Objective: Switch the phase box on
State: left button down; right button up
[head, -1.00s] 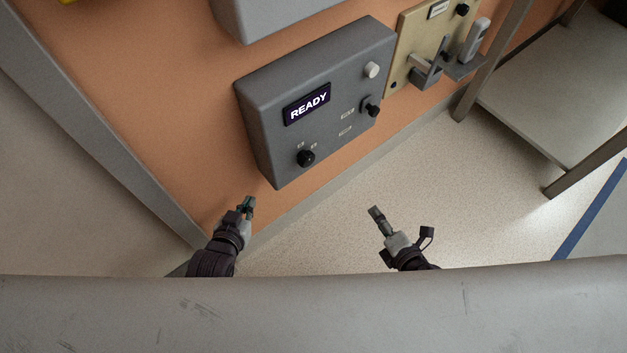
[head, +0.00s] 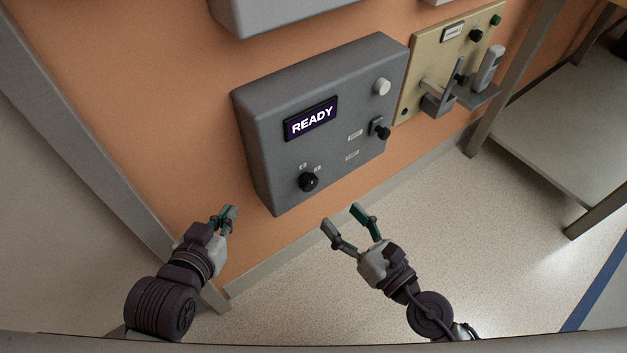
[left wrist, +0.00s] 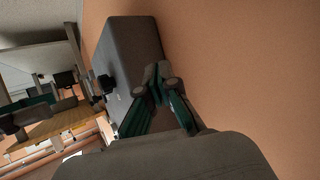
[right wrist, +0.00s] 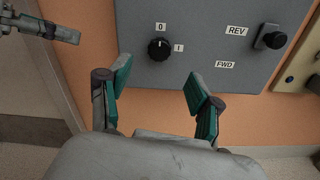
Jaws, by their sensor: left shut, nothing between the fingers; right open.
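The grey phase box (head: 335,105) is on the orange wall, with a lit display (head: 311,119) reading READY. A black rotary knob (head: 309,181) is low on its face; the right wrist view shows this knob (right wrist: 159,48) between labels 0 and I, its exact setting unclear. A black switch (head: 380,128) sits near REV and FWD labels. My right gripper (head: 342,217) is open and empty, below the box; in the right wrist view its fingers (right wrist: 158,82) straddle the space below the knob. My left gripper (head: 230,213) is shut and empty, left of the box's lower corner.
A white button (head: 382,87) is on the box's upper right. A beige panel (head: 431,60) with a lever and a grey handle is to the right. A grey metal shelf frame (head: 492,85) stands beyond. A grey post (head: 92,150) edges the wall at left. Floor below is clear.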

aim_at(312, 185)
jog(key=p+x, duration=0.1)
jog(key=x, duration=0.8)
jog(key=shift+w+p, duration=0.1)
jog(key=shift+p, duration=0.2)
jog(key=shift+w+a, duration=0.35)
pick_arm(q)
jog(key=s+a+f+g+y, duration=0.1)
jog(key=s+a+f+g, duration=0.1)
jog(key=s+f+g, duration=0.3)
jog(key=shift+s+a+f+y, duration=0.3)
jog(key=shift+s+f, duration=0.1)
jog(key=shift+s, duration=0.3)
pick_arm(e)
jog(key=c, duration=1.1)
jog(key=shift+c, duration=0.2)
